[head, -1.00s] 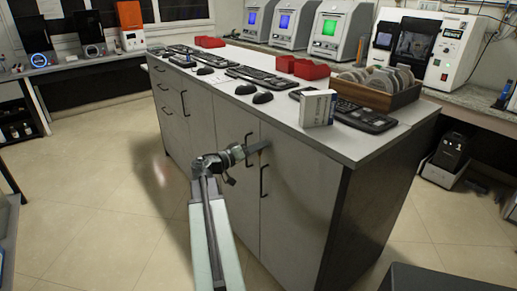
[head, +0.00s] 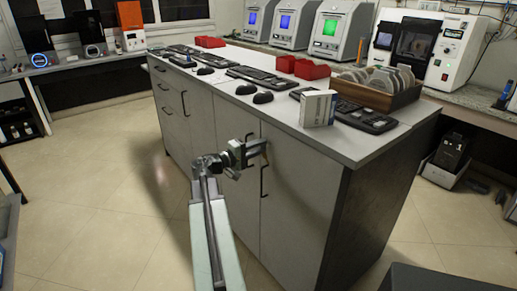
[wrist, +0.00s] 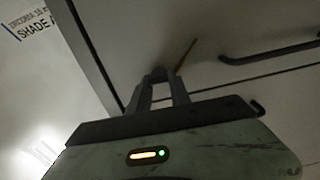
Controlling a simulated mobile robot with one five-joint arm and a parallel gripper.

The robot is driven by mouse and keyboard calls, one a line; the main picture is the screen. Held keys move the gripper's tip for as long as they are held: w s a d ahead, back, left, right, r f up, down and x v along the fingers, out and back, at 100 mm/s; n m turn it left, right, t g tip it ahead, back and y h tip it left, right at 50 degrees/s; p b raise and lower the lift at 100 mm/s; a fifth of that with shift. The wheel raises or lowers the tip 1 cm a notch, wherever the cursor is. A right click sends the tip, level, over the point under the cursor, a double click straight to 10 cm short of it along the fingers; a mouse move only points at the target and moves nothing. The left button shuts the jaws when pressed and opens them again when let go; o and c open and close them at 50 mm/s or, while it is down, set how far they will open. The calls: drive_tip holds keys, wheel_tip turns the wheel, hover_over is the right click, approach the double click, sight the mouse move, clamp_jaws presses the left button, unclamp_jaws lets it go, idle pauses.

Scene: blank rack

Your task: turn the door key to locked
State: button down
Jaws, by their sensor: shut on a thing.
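The cabinet door (head: 296,190) stands closed on the front of the island. My gripper (head: 262,150) is at the upper part of this door, near its top left corner. In the wrist view, the two fingers of my gripper (wrist: 158,76) come together close to the door face. A thin brass-brown piece, the door key (wrist: 186,54), shows slanted at the fingertips. My gripper is shut on the key, and the fingers hide most of it. The lock itself is hidden, so I cannot read the turn position.
Dark bar handles stand out from the door fronts, one (head: 263,181) just below my gripper and one (wrist: 270,52) in the wrist view. A white box (head: 318,108) stands near the worktop (head: 350,147) edge. The floor (head: 125,210) at left is clear.

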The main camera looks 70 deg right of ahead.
drive_tip(key=shift+w+d+n, duration=0.1)
drive_tip(key=shift+w+n, duration=0.05)
drive_tip(key=shift+n, duration=0.25)
